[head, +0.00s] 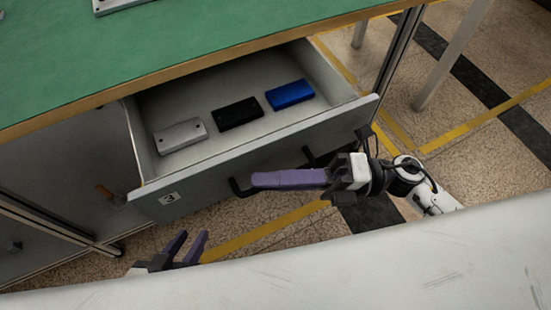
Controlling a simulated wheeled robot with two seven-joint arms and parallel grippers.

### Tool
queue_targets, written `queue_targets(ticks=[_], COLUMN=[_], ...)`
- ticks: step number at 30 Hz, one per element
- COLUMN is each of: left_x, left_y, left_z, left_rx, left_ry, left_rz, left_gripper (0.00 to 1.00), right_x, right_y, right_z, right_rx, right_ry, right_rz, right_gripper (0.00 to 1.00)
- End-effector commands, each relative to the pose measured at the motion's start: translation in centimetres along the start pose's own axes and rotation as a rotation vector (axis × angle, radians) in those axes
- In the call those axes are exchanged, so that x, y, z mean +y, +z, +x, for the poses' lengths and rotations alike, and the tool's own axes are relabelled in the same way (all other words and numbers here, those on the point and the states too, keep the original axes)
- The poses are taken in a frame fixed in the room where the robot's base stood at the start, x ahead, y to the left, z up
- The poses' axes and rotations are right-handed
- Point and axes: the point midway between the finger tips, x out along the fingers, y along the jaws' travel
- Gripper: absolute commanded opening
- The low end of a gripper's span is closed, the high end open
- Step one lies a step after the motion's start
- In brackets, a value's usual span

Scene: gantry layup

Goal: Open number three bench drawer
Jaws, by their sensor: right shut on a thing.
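The number three drawer (230,168) stands pulled out from under the green-topped bench, and its label "3" (168,198) shows on the light grey front. Inside lie a silver box (180,135), a black box (237,113) and a blue box (290,94). My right gripper (262,180), with purple fingers, is shut on the dark drawer handle (236,188) at the drawer front. The fingers and wrist hide much of the handle. My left gripper (190,243) is low in front of the drawer, its purple fingers apart with nothing between them.
The green bench top (150,60) overhangs the drawer's back. A metal bench post (398,50) stands right of the drawer. A brown-handled item (110,195) is at the left under the bench. Speckled floor with yellow and black stripes is clear at right.

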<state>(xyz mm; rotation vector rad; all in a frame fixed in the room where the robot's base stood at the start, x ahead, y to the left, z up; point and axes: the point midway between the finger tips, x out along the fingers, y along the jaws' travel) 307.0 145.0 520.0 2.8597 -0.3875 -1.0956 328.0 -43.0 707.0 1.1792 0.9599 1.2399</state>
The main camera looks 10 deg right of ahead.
Motion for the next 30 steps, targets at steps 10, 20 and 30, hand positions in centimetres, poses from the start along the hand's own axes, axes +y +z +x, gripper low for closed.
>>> queue_targets(ticks=[10, 20, 30], left_x=[0.0, 0.0, 0.0], left_y=[0.0, 0.0, 0.0], left_z=[0.0, 0.0, 0.0], left_rx=[-0.002, -0.002, -0.001], left_ry=[0.0, 0.0, 0.0], left_rz=[0.001, 0.001, 0.0], left_gripper=[0.31, 0.31, 0.31], right_x=[0.0, 0.0, -0.1], right_y=[-0.4, -0.4, -0.4], right_z=[-0.1, 0.0, -1.4], right_rx=[0.006, 0.006, 0.005], right_ry=[-0.001, 0.0, -0.004], right_rz=[-0.002, -0.001, 0.002], right_gripper=[0.0, 0.28, 0.28])
